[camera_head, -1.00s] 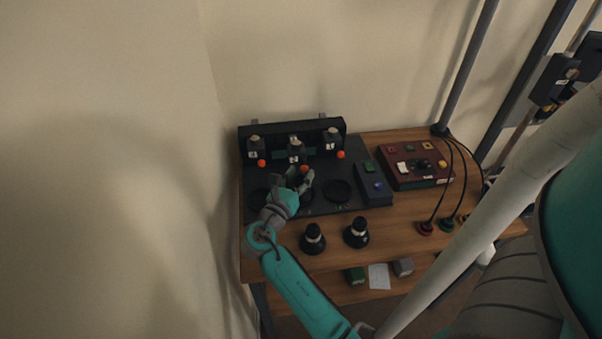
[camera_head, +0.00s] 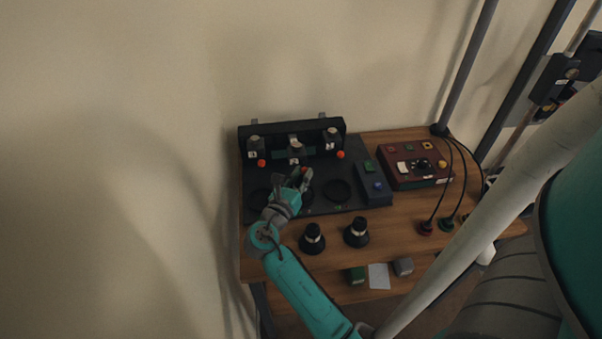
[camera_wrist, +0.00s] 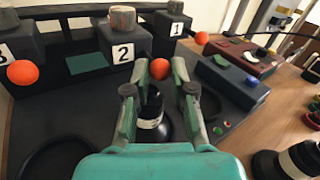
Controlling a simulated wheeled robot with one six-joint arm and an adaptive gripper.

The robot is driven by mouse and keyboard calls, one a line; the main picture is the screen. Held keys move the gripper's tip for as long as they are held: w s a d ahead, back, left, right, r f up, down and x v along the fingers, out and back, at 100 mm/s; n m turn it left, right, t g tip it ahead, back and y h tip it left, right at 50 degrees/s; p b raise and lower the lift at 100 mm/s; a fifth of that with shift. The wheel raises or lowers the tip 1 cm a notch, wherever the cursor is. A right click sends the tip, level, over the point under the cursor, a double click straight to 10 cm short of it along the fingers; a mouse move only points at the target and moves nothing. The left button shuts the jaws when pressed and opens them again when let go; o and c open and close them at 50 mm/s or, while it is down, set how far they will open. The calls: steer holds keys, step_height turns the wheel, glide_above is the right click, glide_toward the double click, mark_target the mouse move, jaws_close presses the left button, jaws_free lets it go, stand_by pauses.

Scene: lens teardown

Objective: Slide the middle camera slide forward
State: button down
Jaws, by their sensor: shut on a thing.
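My gripper (camera_wrist: 160,72) is shut on this knob, with a fingertip on either side. In the head view my gripper (camera_head: 303,176) is just in front of the middle slide. A black lens with a white band (camera_wrist: 150,122) shows between my fingers, lower down; its base is hidden.
Slides 3 (camera_wrist: 8,48) and 1 (camera_wrist: 172,28) flank the middle one, each with an orange ball. A dark box with buttons (camera_head: 373,184) and a red control box (camera_head: 414,165) stand to the right. Two black lenses (camera_head: 312,238) (camera_head: 356,232) stand on the wooden table in front.

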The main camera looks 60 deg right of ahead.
steer(key=s+a, duration=0.4)
steer(key=a, duration=0.1)
steer(key=shift+s+a, duration=0.15)
steer(key=shift+s, duration=0.25)
steer(key=c, duration=1)
jaws_free()
steer(key=shift+a, duration=0.15)
steer(key=a, duration=0.4)
steer(key=s+a, duration=0.1)
steer(key=a, duration=0.7)
steer(key=shift+s, duration=0.4)
